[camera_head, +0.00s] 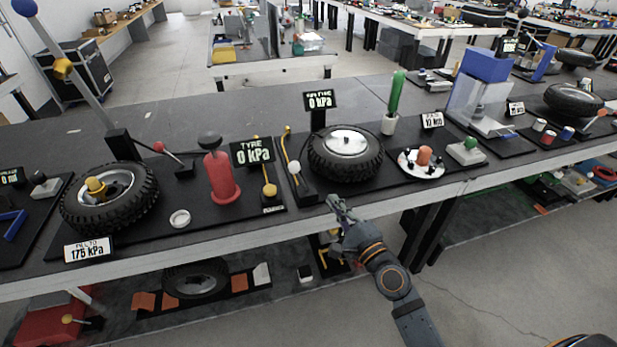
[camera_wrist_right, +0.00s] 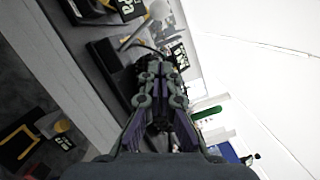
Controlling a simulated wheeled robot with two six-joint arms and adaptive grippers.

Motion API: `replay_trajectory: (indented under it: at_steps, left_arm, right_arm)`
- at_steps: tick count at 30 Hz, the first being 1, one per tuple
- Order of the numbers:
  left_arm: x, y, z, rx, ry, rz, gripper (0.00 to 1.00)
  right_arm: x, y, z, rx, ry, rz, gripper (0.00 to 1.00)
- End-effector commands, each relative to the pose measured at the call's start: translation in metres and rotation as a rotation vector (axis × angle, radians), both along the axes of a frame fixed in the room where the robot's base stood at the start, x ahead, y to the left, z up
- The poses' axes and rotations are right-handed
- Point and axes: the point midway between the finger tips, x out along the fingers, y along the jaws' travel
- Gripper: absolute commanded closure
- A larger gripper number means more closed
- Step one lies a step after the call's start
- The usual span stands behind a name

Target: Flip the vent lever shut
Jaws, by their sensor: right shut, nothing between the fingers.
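A small lever with a white ball knob (camera_head: 295,167) stands on a black base at the middle station, left of a tyre with a silver hub (camera_head: 346,150). I cannot tell for sure that it is the vent lever; no label on it is readable. My right gripper (camera_head: 338,207) is shut and empty, just in front of the table's front edge, to the right of and nearer than the white knob, apart from it. In the right wrist view the closed fingers (camera_wrist_right: 162,78) overlap the dark tyre area, hiding part of it. My left gripper is not in view.
A lever with a red knob (camera_head: 158,147), a red cylinder (camera_head: 220,178) and a left tyre (camera_head: 110,197) stand on the left board. A green-handled tool (camera_head: 395,95) stands right. The floor before the table is open.

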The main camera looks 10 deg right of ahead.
Motion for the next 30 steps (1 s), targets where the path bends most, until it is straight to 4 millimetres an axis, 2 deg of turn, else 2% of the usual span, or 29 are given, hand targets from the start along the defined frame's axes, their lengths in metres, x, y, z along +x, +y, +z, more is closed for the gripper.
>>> replay_trajectory:
  at_steps: [3,10,13,18,30]
  left_arm:
    - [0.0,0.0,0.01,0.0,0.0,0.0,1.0]
    - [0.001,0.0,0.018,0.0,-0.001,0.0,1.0]
    - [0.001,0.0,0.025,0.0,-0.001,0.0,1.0]
    - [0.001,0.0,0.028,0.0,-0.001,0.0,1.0]
    - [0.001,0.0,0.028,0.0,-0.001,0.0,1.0]
  right_arm:
    - [0.027,0.006,0.007,0.001,-0.003,-0.002,1.0]
    - [0.073,0.018,0.01,0.0,-0.002,-0.001,1.0]
    - [0.08,0.033,0.016,0.002,0.0,0.0,1.0]
    - [0.088,0.045,0.019,-0.001,0.0,-0.001,1.0]
    - [0.089,0.047,0.019,-0.01,0.0,-0.001,1.0]
